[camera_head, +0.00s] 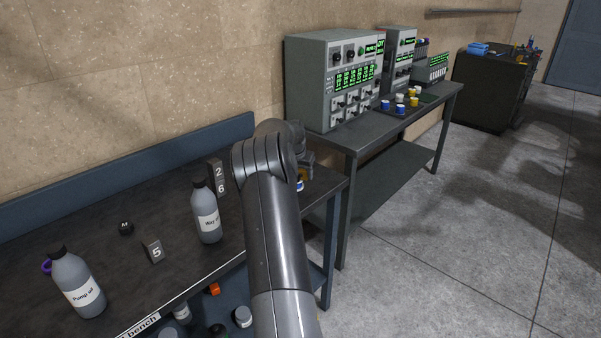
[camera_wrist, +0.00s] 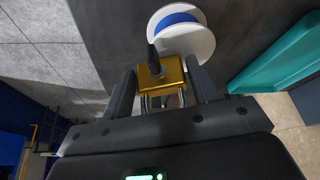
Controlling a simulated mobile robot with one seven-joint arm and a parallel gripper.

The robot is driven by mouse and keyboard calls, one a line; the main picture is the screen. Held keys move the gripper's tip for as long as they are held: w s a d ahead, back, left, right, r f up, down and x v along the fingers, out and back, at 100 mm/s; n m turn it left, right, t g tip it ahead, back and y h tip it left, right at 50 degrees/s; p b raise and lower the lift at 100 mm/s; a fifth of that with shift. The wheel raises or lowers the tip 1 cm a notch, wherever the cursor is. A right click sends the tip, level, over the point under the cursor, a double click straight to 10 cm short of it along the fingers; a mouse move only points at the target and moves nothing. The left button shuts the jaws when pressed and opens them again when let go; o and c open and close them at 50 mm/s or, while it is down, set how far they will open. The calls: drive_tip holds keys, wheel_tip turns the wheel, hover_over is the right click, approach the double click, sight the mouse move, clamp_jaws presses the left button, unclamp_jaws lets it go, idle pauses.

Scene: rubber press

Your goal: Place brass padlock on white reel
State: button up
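The brass padlock (camera_wrist: 163,75) shows in the wrist view between the two fingers of my gripper (camera_wrist: 162,92), with its shackle toward the palm and a dark key-like piece at its other end. Both fingers appear to press on its sides. The white reel (camera_wrist: 204,40), with a blue centre, lies on the dark bench just beyond the padlock. The padlock overlaps the reel's near edge in this view; I cannot tell whether they touch.
On the bench (camera_head: 100,215) stand a way oil bottle (camera_head: 206,212), a pump oil bottle (camera_head: 77,284), and number blocks (camera_head: 153,251). A grey control panel (camera_head: 335,80) stands on the table beyond.

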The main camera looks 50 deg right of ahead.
drive_tip(key=shift+o, duration=1.4)
drive_tip(key=shift+r, duration=0.1)
drive_tip(key=v, duration=1.2)
drive_tip(key=shift+a, duration=0.1)
